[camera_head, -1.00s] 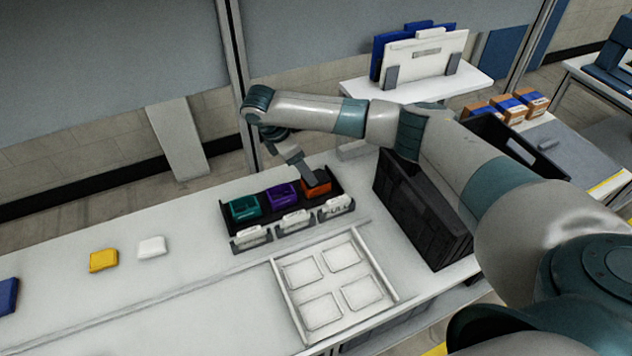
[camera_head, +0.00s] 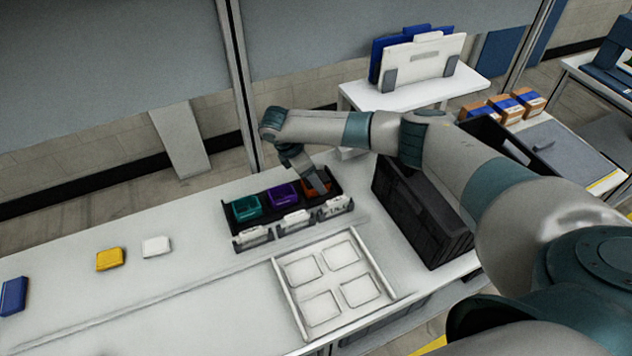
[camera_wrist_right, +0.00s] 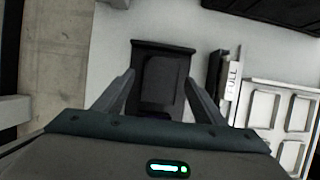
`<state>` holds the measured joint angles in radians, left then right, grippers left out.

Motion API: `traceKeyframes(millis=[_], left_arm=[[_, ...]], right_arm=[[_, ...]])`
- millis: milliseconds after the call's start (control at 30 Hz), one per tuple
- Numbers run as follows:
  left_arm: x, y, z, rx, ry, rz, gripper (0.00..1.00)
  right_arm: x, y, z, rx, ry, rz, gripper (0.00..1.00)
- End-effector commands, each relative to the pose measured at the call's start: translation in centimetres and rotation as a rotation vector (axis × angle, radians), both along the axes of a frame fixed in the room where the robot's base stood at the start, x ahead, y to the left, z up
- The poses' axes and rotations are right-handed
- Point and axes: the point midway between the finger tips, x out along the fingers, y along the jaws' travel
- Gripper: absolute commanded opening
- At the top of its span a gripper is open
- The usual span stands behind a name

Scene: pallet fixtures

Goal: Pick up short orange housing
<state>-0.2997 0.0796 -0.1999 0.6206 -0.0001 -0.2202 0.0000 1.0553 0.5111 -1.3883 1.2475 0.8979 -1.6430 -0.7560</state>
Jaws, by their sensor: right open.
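In the right wrist view my right gripper (camera_wrist_right: 160,82) is open, with one finger on each side of a dark compartment (camera_wrist_right: 160,46). No orange shows there. My left gripper is in neither view.
A teal housing (camera_head: 246,208) and a purple housing (camera_head: 283,194) fill the other compartments. Label cards (camera_head: 294,222) stand along the tray's front. A white fixture (camera_head: 392,296) lies in front and a black crate (camera_head: 420,212) stands right. Yellow (camera_head: 110,259), white (camera_head: 156,247) and blue (camera_head: 13,296) pieces lie left.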

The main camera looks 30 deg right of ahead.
Motion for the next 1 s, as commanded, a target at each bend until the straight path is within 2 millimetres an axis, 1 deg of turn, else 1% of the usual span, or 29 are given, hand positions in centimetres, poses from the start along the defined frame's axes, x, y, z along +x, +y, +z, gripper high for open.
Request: traceKeyframes(millis=[133, 533, 567, 600, 667, 700, 733, 767, 1000], left_arm=[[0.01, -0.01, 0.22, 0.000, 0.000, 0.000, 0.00], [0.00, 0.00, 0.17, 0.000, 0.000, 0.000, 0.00], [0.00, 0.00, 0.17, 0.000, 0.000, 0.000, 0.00], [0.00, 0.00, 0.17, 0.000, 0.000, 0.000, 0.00], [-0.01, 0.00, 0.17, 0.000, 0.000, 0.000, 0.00], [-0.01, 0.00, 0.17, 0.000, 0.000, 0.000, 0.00], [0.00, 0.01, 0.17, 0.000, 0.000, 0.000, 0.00], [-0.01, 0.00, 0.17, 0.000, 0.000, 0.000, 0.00], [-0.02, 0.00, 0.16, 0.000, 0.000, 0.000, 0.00]], right_arm=[[0.02, -0.22, -0.50, 0.000, -0.001, 0.000, 0.64], [0.03, -0.20, -0.48, 0.000, -0.002, 0.001, 0.64], [0.03, -0.20, -0.48, 0.000, -0.002, 0.001, 0.62], [0.03, -0.20, -0.47, 0.000, -0.002, 0.001, 0.52], [0.03, -0.20, -0.47, 0.000, -0.002, 0.001, 0.38], [0.04, -0.19, -0.46, 0.000, -0.002, 0.001, 0.28], [0.03, -0.19, -0.46, 0.000, -0.002, 0.001, 0.21], [0.03, -0.19, -0.46, 0.000, -0.002, 0.001, 0.18], [0.05, -0.19, -0.42, 0.000, -0.002, 0.001, 0.18]])
